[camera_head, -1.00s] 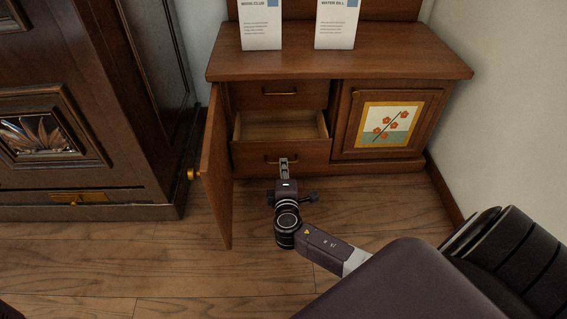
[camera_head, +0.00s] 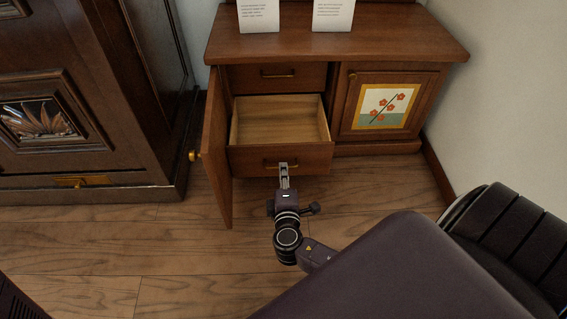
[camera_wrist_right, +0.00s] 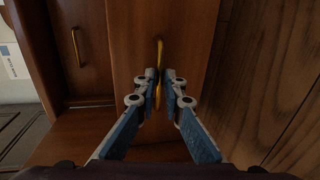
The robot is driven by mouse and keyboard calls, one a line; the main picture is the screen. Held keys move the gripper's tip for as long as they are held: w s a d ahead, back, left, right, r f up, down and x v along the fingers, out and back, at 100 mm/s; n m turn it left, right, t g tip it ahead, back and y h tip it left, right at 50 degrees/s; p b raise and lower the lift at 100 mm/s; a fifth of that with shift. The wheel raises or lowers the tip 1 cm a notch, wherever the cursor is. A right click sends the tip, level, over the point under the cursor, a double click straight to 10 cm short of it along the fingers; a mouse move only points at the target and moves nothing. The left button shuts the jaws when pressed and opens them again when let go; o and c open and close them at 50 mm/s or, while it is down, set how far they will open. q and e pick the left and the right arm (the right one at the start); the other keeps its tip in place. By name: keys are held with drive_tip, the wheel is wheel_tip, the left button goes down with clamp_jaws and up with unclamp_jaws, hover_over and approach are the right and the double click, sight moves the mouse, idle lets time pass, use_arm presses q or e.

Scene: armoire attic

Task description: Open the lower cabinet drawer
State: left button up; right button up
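The lower drawer (camera_head: 281,158) of the wooden cabinet is pulled out, and its empty inside shows. Its brass handle (camera_wrist_right: 159,55) runs between the fingertips of my right gripper (camera_wrist_right: 161,75) in the right wrist view. The fingers are close together on the handle. In the head view my right gripper (camera_head: 284,170) is at the middle of the drawer front, which hides part of the handle. My left gripper is not in view.
An upper drawer (camera_head: 279,76) above is shut. The cabinet's left door (camera_head: 217,150) stands open beside the drawer. A right door with a flower picture (camera_head: 383,107) is shut. A dark armoire (camera_head: 90,120) stands at left. The wooden floor in front is clear.

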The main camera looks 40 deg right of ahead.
drive_tip(key=o, duration=0.3)
drive_tip(key=o, duration=0.6)
drive_tip(key=r, duration=0.7)
drive_tip(key=shift+w+d+r, duration=0.15)
drive_tip(key=shift+w+r, duration=0.05)
drive_tip(key=shift+w, duration=0.05)
wheel_tip(320, 180, up, 3)
drive_tip(key=shift+s+f, duration=0.15)
drive_tip(key=c, duration=0.6)
drive_tip(key=shift+s, duration=0.1)
